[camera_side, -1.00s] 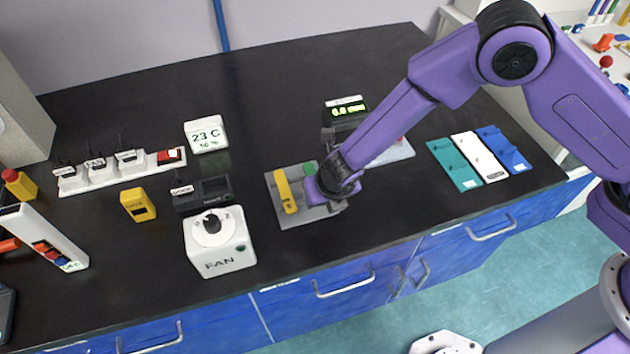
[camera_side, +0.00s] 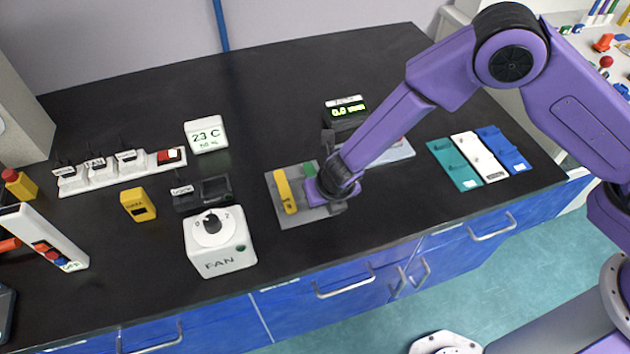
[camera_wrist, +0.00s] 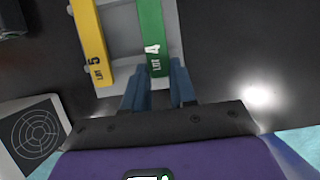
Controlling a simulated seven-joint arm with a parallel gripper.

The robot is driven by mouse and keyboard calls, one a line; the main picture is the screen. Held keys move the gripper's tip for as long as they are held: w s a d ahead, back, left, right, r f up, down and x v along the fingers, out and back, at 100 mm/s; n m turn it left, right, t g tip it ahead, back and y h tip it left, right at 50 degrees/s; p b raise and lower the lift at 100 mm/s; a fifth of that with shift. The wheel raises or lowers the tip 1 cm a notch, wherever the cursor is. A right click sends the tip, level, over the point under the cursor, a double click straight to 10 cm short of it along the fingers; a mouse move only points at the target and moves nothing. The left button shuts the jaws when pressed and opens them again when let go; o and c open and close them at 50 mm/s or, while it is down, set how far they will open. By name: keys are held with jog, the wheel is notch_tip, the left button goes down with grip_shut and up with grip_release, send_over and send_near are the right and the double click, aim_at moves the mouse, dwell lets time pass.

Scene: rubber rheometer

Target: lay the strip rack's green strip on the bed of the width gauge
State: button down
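The grey strip rack (camera_side: 288,219) lies flat on the bench and holds a yellow strip (camera_side: 286,191) and a green strip (camera_side: 309,169). In the wrist view the green strip (camera_wrist: 152,36), marked LOT 4, runs beside the yellow strip (camera_wrist: 91,42), marked LOT 5. My gripper (camera_wrist: 158,78) is open at the near end of the green strip, one finger on each side; contact cannot be told. The side view hides most of this behind my gripper (camera_side: 325,202). The width gauge (camera_side: 345,112) has a lit display; its pale bed (camera_side: 398,151) is partly behind my arm.
A white FAN dial box (camera_side: 220,250) and a small dark device (camera_side: 203,192) stand left of the rack. Teal (camera_side: 455,163), white (camera_side: 479,155) and blue (camera_side: 504,148) panels lie to the right. The bench is clear behind the rack.

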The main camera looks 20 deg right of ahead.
dwell(0.3)
jog(key=shift+r, duration=0.5)
jog(key=r, duration=0.3)
jog(key=shift+s+d+r, duration=0.2)
jog(key=shift+s+r, duration=0.05)
jog(key=shift+r, duration=0.05)
jog(key=s+d+r, duration=0.9)
jog(key=s, duration=0.1)
jog(key=w+d+f, duration=0.2)
jog(key=w+f, duration=0.1)
jog(key=w, duration=0.5)
jog(key=w+d+f, duration=0.2)
jog(key=w+f, duration=0.1)
jog(key=w, duration=0.5)
jog(key=shift+w+d, duration=0.25)
jog(key=shift+w, duration=0.05)
jog(key=shift+f, duration=2.9)
